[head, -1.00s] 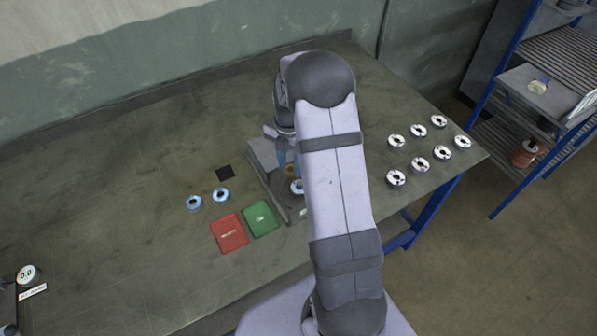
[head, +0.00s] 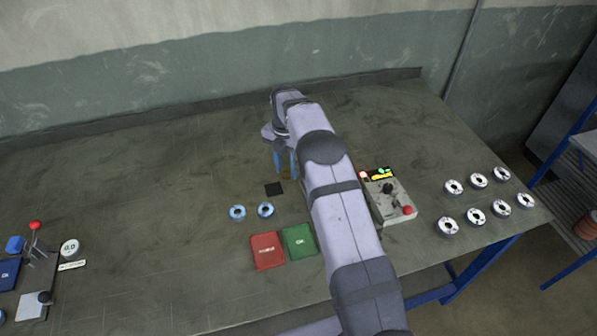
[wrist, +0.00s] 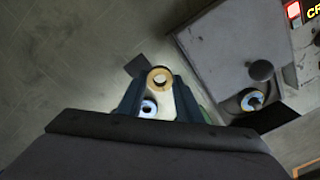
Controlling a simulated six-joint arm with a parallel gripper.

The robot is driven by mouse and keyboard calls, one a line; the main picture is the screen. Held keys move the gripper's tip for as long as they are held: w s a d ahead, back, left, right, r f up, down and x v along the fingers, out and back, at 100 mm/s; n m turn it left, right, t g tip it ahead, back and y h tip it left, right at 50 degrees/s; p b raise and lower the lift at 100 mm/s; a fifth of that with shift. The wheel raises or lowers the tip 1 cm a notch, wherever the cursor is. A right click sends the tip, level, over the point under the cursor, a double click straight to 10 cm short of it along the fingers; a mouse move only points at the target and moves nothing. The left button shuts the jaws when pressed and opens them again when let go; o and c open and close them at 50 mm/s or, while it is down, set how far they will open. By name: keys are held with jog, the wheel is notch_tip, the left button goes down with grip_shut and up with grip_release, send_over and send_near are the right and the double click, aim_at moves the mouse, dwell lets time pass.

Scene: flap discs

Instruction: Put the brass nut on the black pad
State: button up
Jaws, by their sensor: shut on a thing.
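My gripper (head: 287,168) points down just behind and to the right of the black pad (head: 274,189), with blue fingers. In the head view the nut is barely visible between the fingers. The nut appears held above the table. In the wrist view the black pad (wrist: 137,65) shows as a dark corner to the left of the nut; the rest is hidden behind the nut and a finger.
A grey machine (head: 392,207) with knob and red button stands right of the arm. Two blue-ringed discs (head: 238,212) lie in front of the pad. Red (head: 267,251) and green (head: 299,241) pads lie nearer. Several white discs (head: 475,216) are at right.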

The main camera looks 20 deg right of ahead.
jog(key=shift+n, duration=0.5)
jog(key=shift+w+a+f, duration=0.25)
jog(key=shift+w+a, duration=0.05)
jog(key=shift+a, duration=0.45)
jog(key=shift+w+a+f, duration=0.2)
jog(key=shift+w+a, duration=0.05)
jog(key=shift+a, duration=0.5)
jog(key=shift+w+a+f, duration=0.25)
jog(key=shift+w+a, duration=0.05)
jog(key=shift+a, duration=0.45)
jog(key=b, duration=0.3)
send_over(274, 189)
jog(key=shift+f, duration=2.3)
jog(key=shift+f+b, duration=0.5)
jog(key=shift+f, duration=0.15)
jog(key=o, duration=1.2)
jog(key=shift+r, duration=0.1)
